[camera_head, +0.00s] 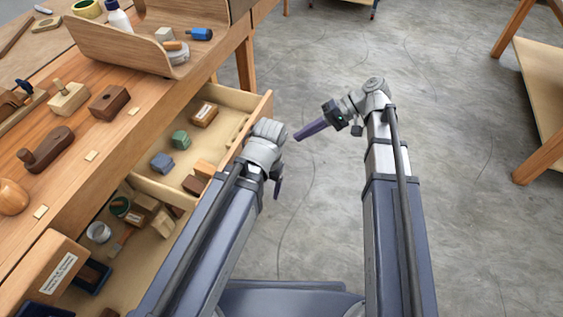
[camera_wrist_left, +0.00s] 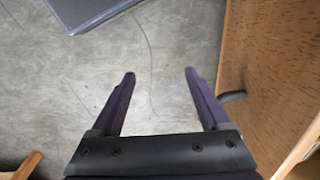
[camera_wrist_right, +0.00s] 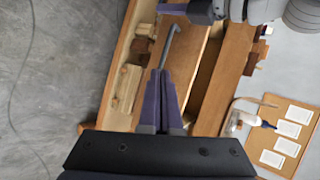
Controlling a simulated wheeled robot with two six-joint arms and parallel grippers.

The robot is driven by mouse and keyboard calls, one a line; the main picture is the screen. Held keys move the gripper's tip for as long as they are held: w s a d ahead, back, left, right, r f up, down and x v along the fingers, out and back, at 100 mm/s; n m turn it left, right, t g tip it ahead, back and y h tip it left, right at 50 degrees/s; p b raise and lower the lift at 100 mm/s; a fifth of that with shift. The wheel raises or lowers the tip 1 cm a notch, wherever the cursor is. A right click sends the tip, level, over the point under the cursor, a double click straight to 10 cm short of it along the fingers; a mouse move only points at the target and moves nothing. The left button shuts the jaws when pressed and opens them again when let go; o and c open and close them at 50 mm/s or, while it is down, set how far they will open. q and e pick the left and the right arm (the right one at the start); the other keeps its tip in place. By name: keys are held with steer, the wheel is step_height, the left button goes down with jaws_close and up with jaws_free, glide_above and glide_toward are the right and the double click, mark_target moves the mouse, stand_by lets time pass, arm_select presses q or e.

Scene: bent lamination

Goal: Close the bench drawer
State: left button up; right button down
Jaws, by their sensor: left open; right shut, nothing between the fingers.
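The wooden bench (camera_head: 75,115) runs along the left of the head view. A drawer (camera_head: 228,100) stands pulled out from under it, with blocks inside. My left gripper (camera_head: 277,186) is close beside the drawer's outer front, mostly hidden behind its wrist. In the left wrist view its fingers (camera_wrist_left: 159,76) are open and empty, beside a wooden panel (camera_wrist_left: 272,60) with a dark curved handle (camera_wrist_left: 233,97). My right gripper (camera_head: 298,136) is shut and empty over the floor, right of the drawer. In the right wrist view its fingertips (camera_wrist_right: 160,76) are together, with wooden drawer parts beyond.
A lower compartment (camera_head: 120,270) holding cups and blocks shows below the drawer. A box with a white label (camera_head: 50,262) is at lower left. A curved wooden tray (camera_head: 110,45) and tools lie on the bench top.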

steer(key=w+d+f+y+b, duration=0.3)
steer(key=w+d+b, duration=0.1)
steer(key=b, duration=0.2)
arm_select(q)
step_height(320, 180, down, 12)
steer(key=b, duration=0.4)
steer(key=shift+f, duration=0.25)
arm_select(e)
steer(key=w+x, duration=0.1)
steer(key=x, duration=1.2)
steer(key=shift+a+t, duration=0.4)
steer(key=shift+a, duration=0.1)
arm_select(q)
steer(key=shift+w, duration=0.1)
